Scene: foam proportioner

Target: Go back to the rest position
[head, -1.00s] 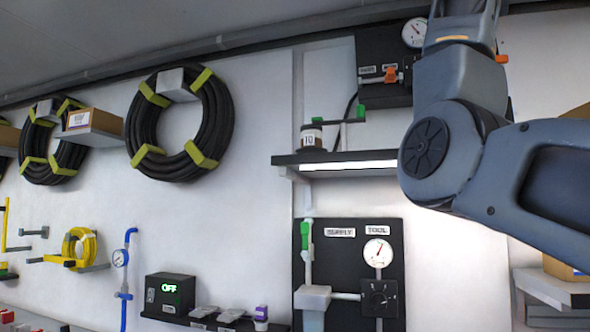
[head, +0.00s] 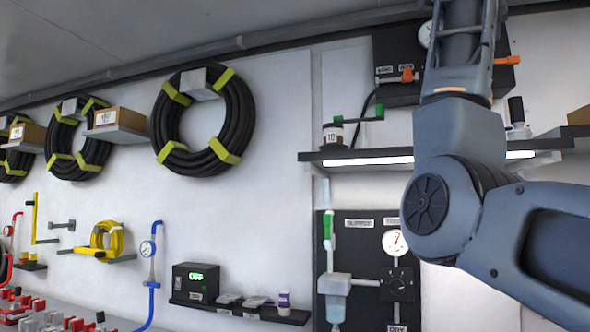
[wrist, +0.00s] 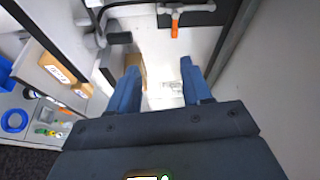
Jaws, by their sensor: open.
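My gripper (wrist: 160,92) shows in the wrist view with its two blue fingers apart and nothing between them. Beyond the fingers are a white wall and, past the left finger, a cardboard box (wrist: 135,67). In the head view my arm rises at the right, in front of the wall and shelf; the gripper itself is out of that picture. An orange-handled valve (wrist: 174,24) is at the top of the wrist view, apart from the fingers.
A lit shelf (head: 345,162) with a small jar (head: 333,136) runs behind my arm. Below it is a dark panel with a gauge (head: 394,242). Coiled black hoses (head: 241,122) hang on the left wall.

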